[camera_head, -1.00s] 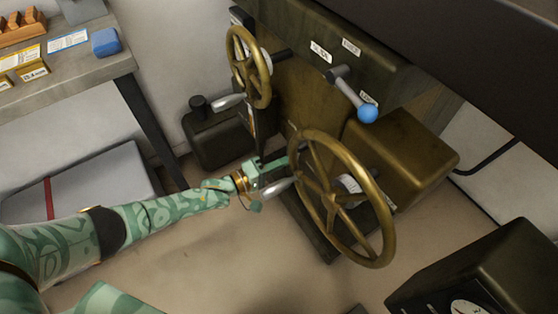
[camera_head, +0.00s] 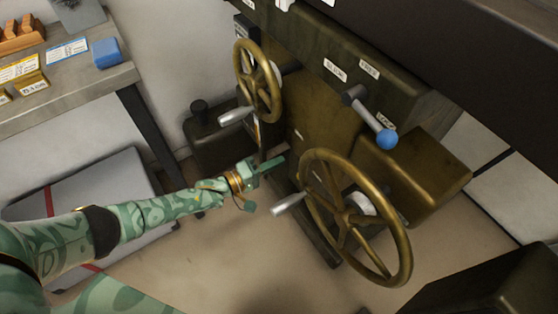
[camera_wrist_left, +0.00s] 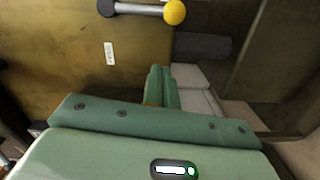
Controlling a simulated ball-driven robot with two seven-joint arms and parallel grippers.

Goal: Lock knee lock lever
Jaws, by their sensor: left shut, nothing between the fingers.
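In the left wrist view, a lever with a grey bar, a dark hub and a yellow ball knob (camera_wrist_left: 174,12) lies roughly level at the top, above a small white label. In the head view, another lever with a blue ball knob (camera_head: 386,138) slants down from the machine's upper front, near several labels. I cannot read which lever is the knee lock. My left gripper (camera_head: 276,163) is shut and empty beside the machine, between the two handwheels; its fingers (camera_wrist_left: 161,86) also show in the left wrist view, below and apart from the yellow-knobbed lever. My right gripper is out of view.
A large brass handwheel (camera_head: 309,168) with a grey handle stands right of my gripper, and a smaller handwheel (camera_head: 246,78) stands above. A workbench (camera_head: 75,97) is at left, with a grey case (camera_head: 105,170) below. Open floor lies in front.

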